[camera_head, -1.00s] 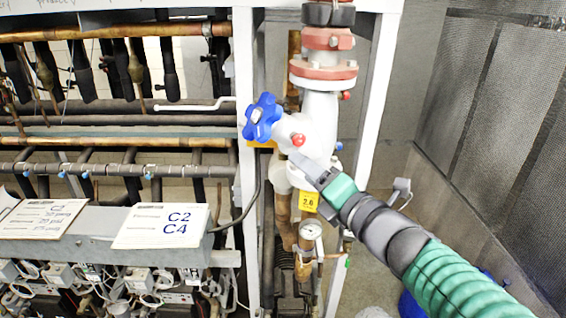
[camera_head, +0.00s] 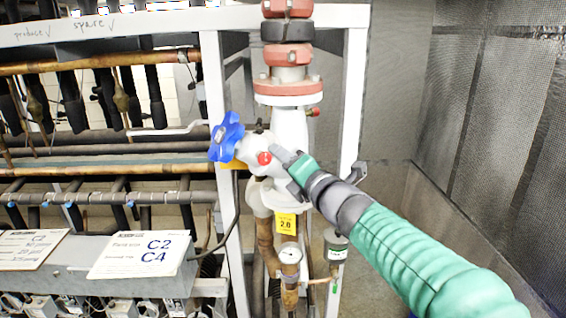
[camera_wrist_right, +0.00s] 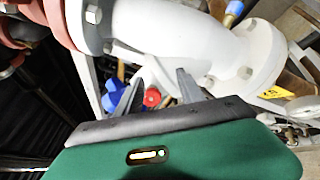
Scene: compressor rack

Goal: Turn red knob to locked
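The red knob (camera_head: 264,158) is a small round cap on the white valve body (camera_head: 290,130), just right of the blue handwheel (camera_head: 226,137). My right gripper (camera_head: 283,166) reaches in from the right, with its fingertips close to the knob's right side. In the right wrist view, the red knob (camera_wrist_right: 152,98) shows beyond the gripper, between its two spread grey fingers (camera_wrist_right: 156,88). The gripper is open and holds nothing. I cannot tell whether a finger touches the knob. The knob's marking cannot be read. My left gripper is not in view.
The red flange (camera_head: 288,90) sits above the valve. A yellow tag (camera_head: 285,223) and a pressure gauge (camera_head: 290,256) are below it. A white frame post (camera_head: 352,110) stands just behind on the right. Pipes and a sign panel (camera_head: 140,254) fill the left.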

